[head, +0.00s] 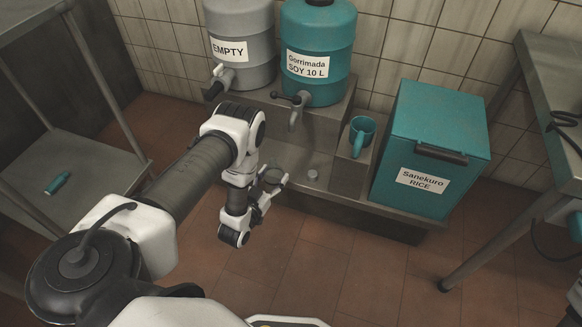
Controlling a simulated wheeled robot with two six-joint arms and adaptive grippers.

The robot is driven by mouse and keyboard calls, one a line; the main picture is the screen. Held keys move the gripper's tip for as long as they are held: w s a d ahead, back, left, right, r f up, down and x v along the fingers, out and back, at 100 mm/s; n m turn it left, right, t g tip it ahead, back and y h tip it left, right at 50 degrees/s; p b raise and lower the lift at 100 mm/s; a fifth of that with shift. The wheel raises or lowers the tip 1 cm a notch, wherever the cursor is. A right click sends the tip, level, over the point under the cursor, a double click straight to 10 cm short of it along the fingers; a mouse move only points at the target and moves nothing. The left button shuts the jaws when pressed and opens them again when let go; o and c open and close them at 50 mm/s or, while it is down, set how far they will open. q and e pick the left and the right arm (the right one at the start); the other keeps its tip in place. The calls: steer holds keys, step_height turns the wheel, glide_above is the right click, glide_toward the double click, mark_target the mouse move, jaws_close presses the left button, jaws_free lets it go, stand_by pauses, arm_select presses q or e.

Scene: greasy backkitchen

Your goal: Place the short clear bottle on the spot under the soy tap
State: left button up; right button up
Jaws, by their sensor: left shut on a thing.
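My left gripper (268,190) is shut on a small, dark see-through thing, which looks like the short clear bottle (272,177). The fingers hide part of it. It is held in front of the low metal stand, to the left of and nearer than the soy tap (297,105). The tap sits at the foot of the teal soy container (318,50), labelled "Gorrimada SOY 10 L". A small pale round piece (312,174) lies on the stand's lower ledge; I cannot tell if it marks the spot. My right gripper is not in view.
A grey "EMPTY" container (240,45) stands left of the soy one. Metal tables flank both sides.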

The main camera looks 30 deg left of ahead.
arm_select(q)
steer(key=w+b, duration=0.1)
steer(key=w, duration=0.2)
steer(key=w+b, duration=0.1)
steer(key=w, duration=0.3)
steer(key=w+a+b, duration=0.1)
steer(key=w, duration=0.3)
steer(key=shift+w+f+b, duration=0.25)
steer(key=shift+f+b, duration=0.35)
steer(key=shift+b, duration=0.05)
steer(key=shift+f, duration=0.15)
steer(key=o, duration=1.2)
steer(key=shift+c, duration=0.2)
